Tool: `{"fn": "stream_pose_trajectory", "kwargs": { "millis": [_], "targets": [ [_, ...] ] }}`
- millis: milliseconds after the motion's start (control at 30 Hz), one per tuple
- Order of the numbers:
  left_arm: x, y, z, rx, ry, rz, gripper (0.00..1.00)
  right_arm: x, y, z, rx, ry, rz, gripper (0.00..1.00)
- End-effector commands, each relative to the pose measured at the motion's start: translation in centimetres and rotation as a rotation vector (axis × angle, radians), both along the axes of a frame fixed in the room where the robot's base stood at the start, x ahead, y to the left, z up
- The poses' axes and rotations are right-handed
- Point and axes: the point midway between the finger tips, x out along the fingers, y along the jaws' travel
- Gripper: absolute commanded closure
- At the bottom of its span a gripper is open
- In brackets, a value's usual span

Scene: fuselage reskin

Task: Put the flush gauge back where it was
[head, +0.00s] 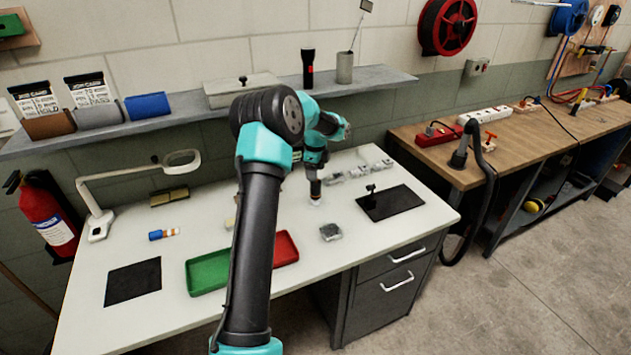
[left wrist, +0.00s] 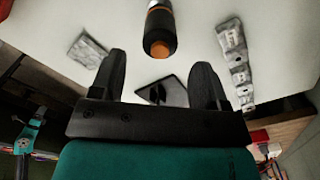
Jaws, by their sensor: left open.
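A dark cylinder with orange bands (head: 316,190) stands upright on the white workbench. It looks like the flush gauge, though no label is readable. Whether a finger touches the cylinder is unclear. My right gripper is not in view.
A black mat (head: 402,204) with a small dark item lies to the right. Green (head: 205,275) and red (head: 287,248) trays sit nearer. A magnifier lamp (head: 95,222) and another black mat (head: 133,282) are left.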

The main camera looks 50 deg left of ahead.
Motion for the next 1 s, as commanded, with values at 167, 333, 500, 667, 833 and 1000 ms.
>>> {"fn": "stream_pose_trajectory", "kwargs": {
  "millis": [167,333,500,667,833,1000],
  "targets": [
    [0.0,0.0,3.3,0.0,-0.003,0.001,0.31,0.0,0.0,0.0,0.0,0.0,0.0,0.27],
    [0.0,0.0,4.9,0.0,0.0,0.001,0.31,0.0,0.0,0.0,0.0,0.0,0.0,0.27],
    [0.0,0.0,5.3,0.0,0.0,0.0,0.31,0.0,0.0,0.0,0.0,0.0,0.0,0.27],
    [0.0,0.0,5.3,0.0,0.0,0.0,0.31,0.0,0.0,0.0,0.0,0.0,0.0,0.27],
    [0.0,0.0,5.3,0.0,0.0,0.0,0.31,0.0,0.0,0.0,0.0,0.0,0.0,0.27],
    [0.0,0.0,5.3,0.0,0.0,0.0,0.31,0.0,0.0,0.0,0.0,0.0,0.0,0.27]
  ]
}}
